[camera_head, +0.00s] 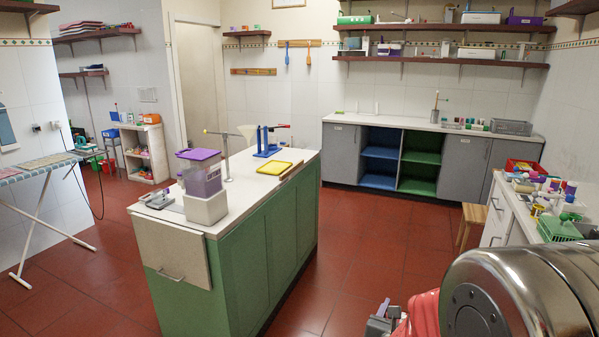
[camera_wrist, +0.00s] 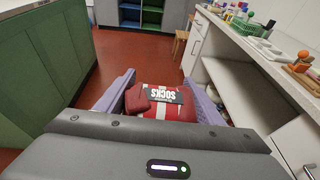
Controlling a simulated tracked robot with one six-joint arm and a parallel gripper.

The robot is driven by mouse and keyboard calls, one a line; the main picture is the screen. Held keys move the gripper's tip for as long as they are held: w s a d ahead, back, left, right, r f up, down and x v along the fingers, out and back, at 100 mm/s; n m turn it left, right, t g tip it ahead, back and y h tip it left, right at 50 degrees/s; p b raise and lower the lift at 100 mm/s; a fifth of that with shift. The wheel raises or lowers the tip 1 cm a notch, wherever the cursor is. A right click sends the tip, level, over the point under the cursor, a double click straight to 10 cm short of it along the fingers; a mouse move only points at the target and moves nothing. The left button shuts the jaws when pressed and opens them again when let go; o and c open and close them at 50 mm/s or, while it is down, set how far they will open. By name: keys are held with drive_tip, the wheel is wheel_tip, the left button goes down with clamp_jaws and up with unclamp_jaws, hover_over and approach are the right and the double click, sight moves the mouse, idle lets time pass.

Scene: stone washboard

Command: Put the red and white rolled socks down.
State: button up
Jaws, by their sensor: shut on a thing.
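The red and white rolled socks (camera_wrist: 172,112) carry a dark label reading SOCKS and show in the middle of the wrist view. My gripper (camera_wrist: 160,88) is shut on them, with one purple finger on each side. They are held over the red floor, in the gap between the green island and the white counter on the right. In the head view, part of my gripper (camera_head: 381,321) shows at the bottom edge. I cannot tell the socks apart from the red shape beside it there.
The green island (camera_head: 285,222) has a white top with a purple-lidded container (camera_head: 200,173) and a yellow tray (camera_head: 281,168). The right counter (camera_wrist: 255,62) is crowded with bottles and trays. A wooden stool (camera_head: 471,225) stands beyond. The floor (camera_head: 370,230) between is clear.

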drive_tip(key=a+n+t+y, duration=0.1)
drive_tip(key=a+n+y, duration=0.1)
drive_tip(key=a, duration=0.8)
drive_tip(key=shift+w+a+f+y, duration=0.15)
drive_tip(key=shift+w+f+y, duration=0.15)
drive_tip(key=shift+w, duration=0.1)
